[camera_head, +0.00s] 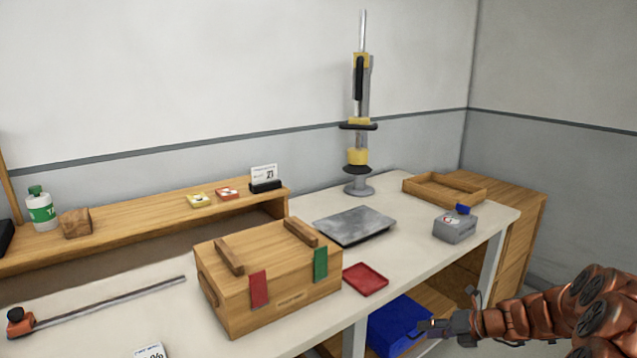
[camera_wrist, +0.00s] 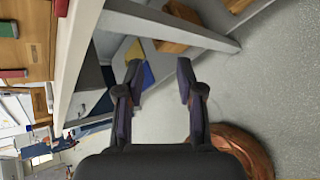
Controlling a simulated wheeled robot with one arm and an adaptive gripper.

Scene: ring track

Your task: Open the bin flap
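A blue bin (camera_head: 396,322) sits below the worktop, under its right part. Its front right side is close to my gripper, and I cannot make out a separate flap or whether one is open. My gripper (camera_head: 446,318) is at the lower right in the head view, beside the bin and in front of the table. In the wrist view my gripper (camera_wrist: 158,68) shows two dark fingers spread apart with nothing between them. Whether a finger touches the bin I cannot tell.
The white worktop (camera_head: 125,300) holds a wooden box (camera_head: 262,295), a red tray (camera_head: 366,279), a grey plate (camera_head: 354,226) and a grey box (camera_head: 455,228). A table leg (camera_head: 490,262) stands close behind my gripper. Open floor (camera_wrist: 262,85) lies to the right in the wrist view.

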